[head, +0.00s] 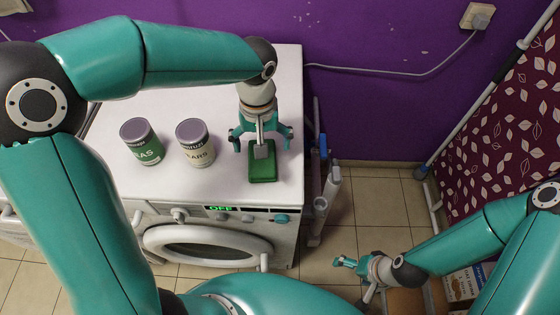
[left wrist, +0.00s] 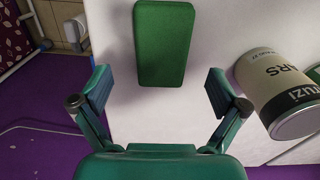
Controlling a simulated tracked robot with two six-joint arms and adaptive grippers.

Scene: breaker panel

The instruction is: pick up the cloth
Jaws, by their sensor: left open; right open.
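The cloth (head: 262,170) looks like a green folded rectangular pad. It lies flat on the white top of the washing machine, near its front right. My left gripper (head: 261,143) is open above the cloth's back end, pointing down. In the left wrist view the cloth (left wrist: 164,45) lies ahead of the gap between the open fingers (left wrist: 158,92), with nothing held. The height of the fingers above the cloth is hard to tell. My right gripper (head: 355,280) is open and empty, low over the tiled floor, right of the machine.
A green-labelled can (head: 143,143) and a cream-labelled can (head: 195,145) stand left of the cloth on the washing machine (head: 225,240). The cream can (left wrist: 280,92) shows at right in the left wrist view. A purple wall (head: 370,100) closes the back.

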